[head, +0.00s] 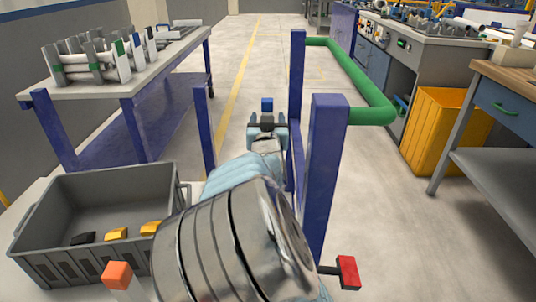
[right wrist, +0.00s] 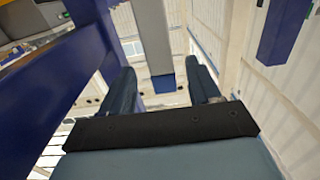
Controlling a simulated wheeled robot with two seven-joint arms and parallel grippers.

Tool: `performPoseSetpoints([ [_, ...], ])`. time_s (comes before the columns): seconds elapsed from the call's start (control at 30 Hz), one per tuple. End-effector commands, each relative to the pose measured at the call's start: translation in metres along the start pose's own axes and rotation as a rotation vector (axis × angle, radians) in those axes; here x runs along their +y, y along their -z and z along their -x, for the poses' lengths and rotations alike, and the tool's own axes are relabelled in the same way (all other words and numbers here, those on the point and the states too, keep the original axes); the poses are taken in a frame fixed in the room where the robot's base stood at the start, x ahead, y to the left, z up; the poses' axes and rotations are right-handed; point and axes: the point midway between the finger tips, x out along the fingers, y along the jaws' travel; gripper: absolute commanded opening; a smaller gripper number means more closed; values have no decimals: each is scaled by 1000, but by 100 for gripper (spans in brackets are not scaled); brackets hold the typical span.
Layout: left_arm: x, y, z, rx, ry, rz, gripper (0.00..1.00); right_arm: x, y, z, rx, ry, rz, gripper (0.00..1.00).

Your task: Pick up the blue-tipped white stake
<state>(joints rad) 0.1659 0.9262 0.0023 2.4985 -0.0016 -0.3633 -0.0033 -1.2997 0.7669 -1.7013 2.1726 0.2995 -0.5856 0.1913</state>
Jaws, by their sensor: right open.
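My right arm reaches forward through the middle of the head view. Its gripper (head: 267,124) is beyond the blue posts, near the floor in the picture. In the right wrist view the two fingers of this gripper (right wrist: 163,79) are spread apart. A pale stake (right wrist: 150,35) with a blue tip (right wrist: 163,82) shows between them, its tip towards the gripper. I see no finger touching it; its depth is hard to tell. In the head view a small blue block (head: 267,104) shows just past the gripper; the rest of it is hidden. My left gripper is not in view.
A grey crate (head: 58,262) holding yellow and black pieces stands at the lower left. An orange-ended white piece (head: 117,275) is beside it. Blue posts (head: 325,170) with a green handle (head: 372,114) stand right of my arm. A left table (head: 160,65) bears several colour-tipped pieces.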

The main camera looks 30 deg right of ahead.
Motion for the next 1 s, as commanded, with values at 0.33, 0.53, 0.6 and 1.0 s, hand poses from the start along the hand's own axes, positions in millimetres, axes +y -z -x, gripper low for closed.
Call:
performPoseSetpoints([
  [0.33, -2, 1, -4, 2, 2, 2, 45, 1, -2, -42, 1, -3, 1, 62],
  [0.53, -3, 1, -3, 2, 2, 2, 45, 0, -2, -62, 1, -1, 2, 62],
  [0.6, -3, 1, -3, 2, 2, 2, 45, 0, -2, -63, 1, 0, 1, 62],
  [1.0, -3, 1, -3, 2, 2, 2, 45, -1, -2, -62, 1, 0, 1, 22],
])
